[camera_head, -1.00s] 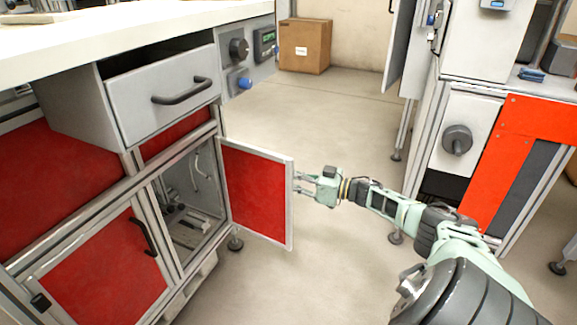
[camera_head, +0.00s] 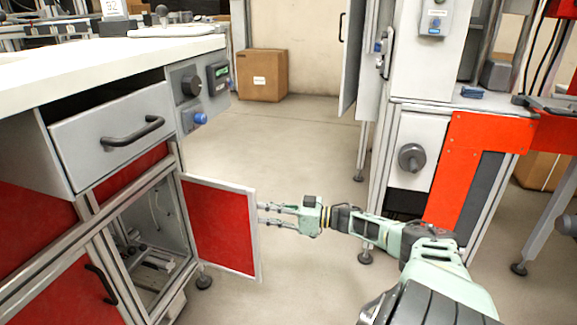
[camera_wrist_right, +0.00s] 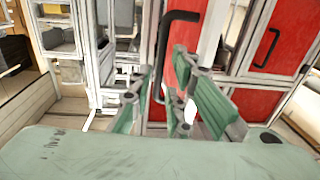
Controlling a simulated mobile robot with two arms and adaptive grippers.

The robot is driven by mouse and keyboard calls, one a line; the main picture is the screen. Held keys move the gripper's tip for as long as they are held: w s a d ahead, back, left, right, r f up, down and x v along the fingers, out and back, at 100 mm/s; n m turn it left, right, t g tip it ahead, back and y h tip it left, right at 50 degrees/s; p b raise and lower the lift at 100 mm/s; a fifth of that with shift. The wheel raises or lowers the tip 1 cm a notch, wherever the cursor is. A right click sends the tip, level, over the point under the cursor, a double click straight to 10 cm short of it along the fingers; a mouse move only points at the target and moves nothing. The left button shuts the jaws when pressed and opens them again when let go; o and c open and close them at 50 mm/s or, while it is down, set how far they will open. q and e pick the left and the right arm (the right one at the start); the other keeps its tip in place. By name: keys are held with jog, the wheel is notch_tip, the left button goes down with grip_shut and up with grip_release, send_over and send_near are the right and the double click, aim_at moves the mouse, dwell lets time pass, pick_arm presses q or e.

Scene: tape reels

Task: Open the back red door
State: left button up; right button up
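The back red door (camera_head: 222,225) of the lower cabinet stands swung outward in the head view, its grey-framed free edge toward my arm. The cabinet's inside shows behind it. My right gripper (camera_head: 262,213) is just right of that free edge, fingers spread and pointing at it. Whether a finger touches the door is unclear. My left gripper is not in view.
An open grey drawer (camera_head: 115,130) juts out above the cabinet, under a white worktop (camera_head: 100,70). Another red door (camera_head: 75,285) is at lower left. A cardboard box (camera_head: 262,75) stands at the back. A machine with an orange panel (camera_head: 480,150) stands right. The floor between is clear.

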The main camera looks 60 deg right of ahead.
jog(key=v, duration=0.7)
jog(key=shift+s, duration=0.2)
